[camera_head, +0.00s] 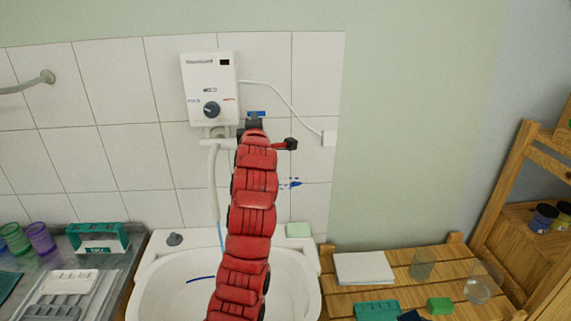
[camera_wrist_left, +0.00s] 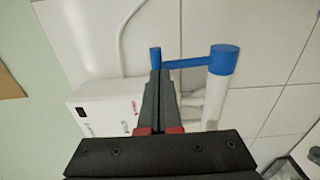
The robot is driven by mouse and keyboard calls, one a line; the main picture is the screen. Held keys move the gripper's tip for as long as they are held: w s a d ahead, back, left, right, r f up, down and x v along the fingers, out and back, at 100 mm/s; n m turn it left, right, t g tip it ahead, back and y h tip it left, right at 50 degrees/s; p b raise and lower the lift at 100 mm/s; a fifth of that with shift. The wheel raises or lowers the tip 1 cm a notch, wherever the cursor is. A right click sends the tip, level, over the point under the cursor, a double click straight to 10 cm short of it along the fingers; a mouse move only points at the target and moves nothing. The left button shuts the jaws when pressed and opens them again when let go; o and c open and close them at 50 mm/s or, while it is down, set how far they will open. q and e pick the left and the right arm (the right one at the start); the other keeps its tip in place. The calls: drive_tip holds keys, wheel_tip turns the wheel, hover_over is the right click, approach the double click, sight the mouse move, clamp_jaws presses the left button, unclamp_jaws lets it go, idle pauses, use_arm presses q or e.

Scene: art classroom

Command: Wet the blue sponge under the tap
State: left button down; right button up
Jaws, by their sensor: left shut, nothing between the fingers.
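My left gripper (camera_head: 254,121) is raised over the basin at the wall heater's pipework, shut and empty. In the left wrist view its closed fingers (camera_wrist_left: 157,80) point at the small end of the blue tap lever (camera_wrist_left: 188,63); I cannot tell whether they touch it. The lever also shows in the head view (camera_head: 262,113). A white spout pipe (camera_head: 213,185) hangs down to the basin (camera_head: 305,280). A thin blue streak (camera_head: 220,237) below its end may be water. I cannot make out a blue sponge; my red arm hides part of the basin. My right gripper is not in view.
A white water heater (camera_head: 210,80) hangs on the tiles. A pale green block (camera_head: 298,229) lies on the basin's right rim. The wooden table (camera_head: 345,299) at right holds paper, glasses and a green block (camera_head: 440,305). Cups and trays crowd the left counter.

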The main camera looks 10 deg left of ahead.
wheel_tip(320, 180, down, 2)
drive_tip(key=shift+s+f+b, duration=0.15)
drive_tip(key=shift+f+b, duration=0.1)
drive_tip(key=shift+b, duration=0.3)
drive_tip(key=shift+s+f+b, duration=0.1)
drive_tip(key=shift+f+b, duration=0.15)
drive_tip(key=shift+b, duration=0.05)
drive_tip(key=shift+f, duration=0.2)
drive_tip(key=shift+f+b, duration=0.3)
drive_tip(key=shift+b, duration=0.1)
use_arm(q)
drive_tip(key=shift+w+r+g+h, duration=0.5)
drive_tip(key=shift+w+r+g, duration=0.35)
drive_tip(key=shift+g, duration=0.35)
drive_tip(key=shift+f, duration=0.1)
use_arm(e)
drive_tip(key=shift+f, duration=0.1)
